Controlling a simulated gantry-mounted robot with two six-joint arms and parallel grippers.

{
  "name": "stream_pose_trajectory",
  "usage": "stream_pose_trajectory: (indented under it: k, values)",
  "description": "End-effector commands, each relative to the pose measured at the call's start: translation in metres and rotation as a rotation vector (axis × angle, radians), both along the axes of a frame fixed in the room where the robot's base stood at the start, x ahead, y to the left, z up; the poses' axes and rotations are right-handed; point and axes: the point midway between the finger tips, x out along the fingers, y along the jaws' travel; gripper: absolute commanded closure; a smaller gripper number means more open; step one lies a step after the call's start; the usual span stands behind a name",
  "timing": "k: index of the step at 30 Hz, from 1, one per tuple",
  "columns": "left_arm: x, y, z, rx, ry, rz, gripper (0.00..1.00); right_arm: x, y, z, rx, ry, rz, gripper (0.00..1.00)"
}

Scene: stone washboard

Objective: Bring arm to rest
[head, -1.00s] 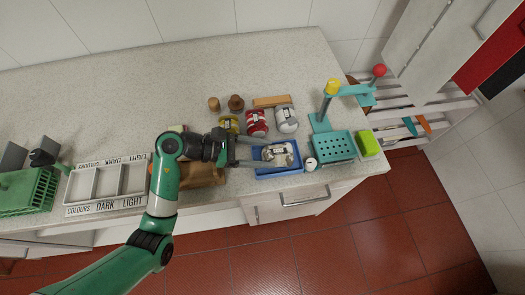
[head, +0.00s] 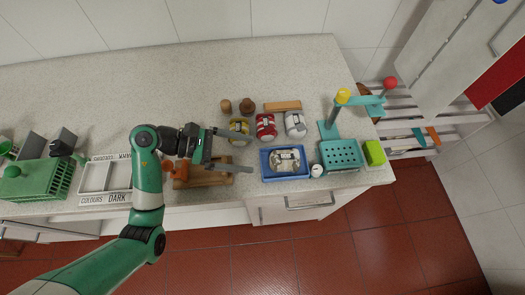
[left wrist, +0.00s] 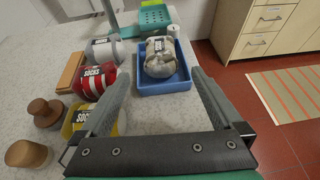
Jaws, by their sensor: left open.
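My left gripper (head: 243,155) is open and empty, with its fingers pointing right over the counter. In the head view it is left of the blue tray (head: 264,170), which holds a whitish bundle (head: 287,160). In the left wrist view, the gripper (left wrist: 161,74) has its two fingers spread apart, with the blue tray (left wrist: 148,90) and the bundle (left wrist: 160,60) beyond them. A yellow bundle (head: 239,129) lies close to the upper finger; whether they touch cannot be told. A wooden washboard (head: 205,178) is partly hidden under the gripper. My right gripper is not in view.
Red (head: 265,126) and white (head: 295,124) bundles lie behind the tray, near wooden pegs (head: 247,106). A teal press (head: 341,154) stands right, beside a green sponge (head: 374,152). A divided white tray (head: 97,178) and green crate (head: 35,182) sit left. The rear counter is clear.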

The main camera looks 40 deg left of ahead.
Motion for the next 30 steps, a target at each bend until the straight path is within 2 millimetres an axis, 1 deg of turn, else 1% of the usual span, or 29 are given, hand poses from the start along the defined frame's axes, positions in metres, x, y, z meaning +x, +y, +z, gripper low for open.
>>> stream_pose_trajectory:
  k: [1, 3, 6, 10, 20, 22, 23, 25, 26, 27, 29, 30]
  values:
    - [-0.006, 0.009, 0.006, 0.001, -0.002, 0.006, 0.0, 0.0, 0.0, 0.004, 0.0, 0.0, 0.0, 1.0]
    - [-0.013, 0.017, 0.01, 0.001, -0.001, 0.004, 0.0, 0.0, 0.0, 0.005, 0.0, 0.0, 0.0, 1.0]
    - [-0.019, 0.024, 0.013, 0.0, -0.001, 0.002, 0.0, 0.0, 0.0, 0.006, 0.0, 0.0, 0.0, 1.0]
    - [-0.022, 0.026, 0.014, 0.0, 0.0, 0.0, 0.0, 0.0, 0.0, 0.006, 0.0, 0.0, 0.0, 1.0]
    - [-0.021, 0.024, 0.014, 0.0, 0.0, -0.004, 0.0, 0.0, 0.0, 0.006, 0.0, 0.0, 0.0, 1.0]
    - [-0.019, 0.014, 0.015, 0.003, -0.003, -0.032, 0.0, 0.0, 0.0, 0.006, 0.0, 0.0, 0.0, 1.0]
    - [-0.016, 0.006, 0.019, 0.008, -0.012, -0.057, 0.0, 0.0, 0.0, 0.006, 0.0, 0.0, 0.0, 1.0]
    - [-0.006, -0.021, 0.035, 0.037, -0.053, -0.138, 0.0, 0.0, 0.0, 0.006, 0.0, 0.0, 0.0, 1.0]
    - [-0.002, -0.036, 0.047, 0.053, -0.087, -0.182, 0.0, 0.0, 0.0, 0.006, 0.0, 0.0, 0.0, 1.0]
    - [-0.002, -0.057, 0.067, 0.057, -0.145, -0.25, 0.0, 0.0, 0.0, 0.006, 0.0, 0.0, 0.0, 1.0]
    - [-0.002, -0.089, 0.106, 0.024, -0.263, -0.332, 0.0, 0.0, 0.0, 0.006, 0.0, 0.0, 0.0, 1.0]
    - [-0.004, -0.108, 0.136, -0.023, -0.349, -0.371, 0.0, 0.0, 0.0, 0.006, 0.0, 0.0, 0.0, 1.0]
